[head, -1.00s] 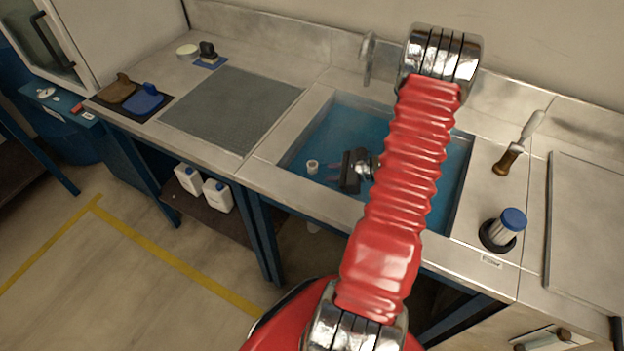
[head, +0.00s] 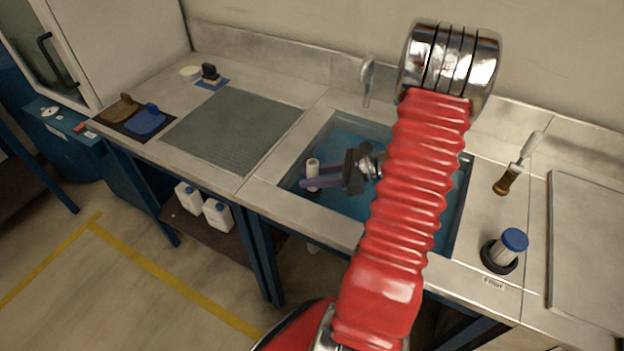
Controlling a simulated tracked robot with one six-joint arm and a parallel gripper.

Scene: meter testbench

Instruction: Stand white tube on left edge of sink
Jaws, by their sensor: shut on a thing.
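The white tube (head: 312,168) is upright in the left part of the blue sink (head: 345,135). My gripper (head: 314,183) is shut on it, with its purplish fingers reaching in from the right. The tube's top and side show above the fingers; its lower end is hard to make out. The left edge of the sink (head: 290,160) is a bare metal rim just left of the tube. My red arm hides the right part of the sink.
A grey ribbed mat (head: 235,130) lies left of the sink. A tap (head: 367,80) stands behind it. A blue-capped filter (head: 510,248) and a wooden-handled brush (head: 515,168) are on the right counter. The strip between mat and sink is clear.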

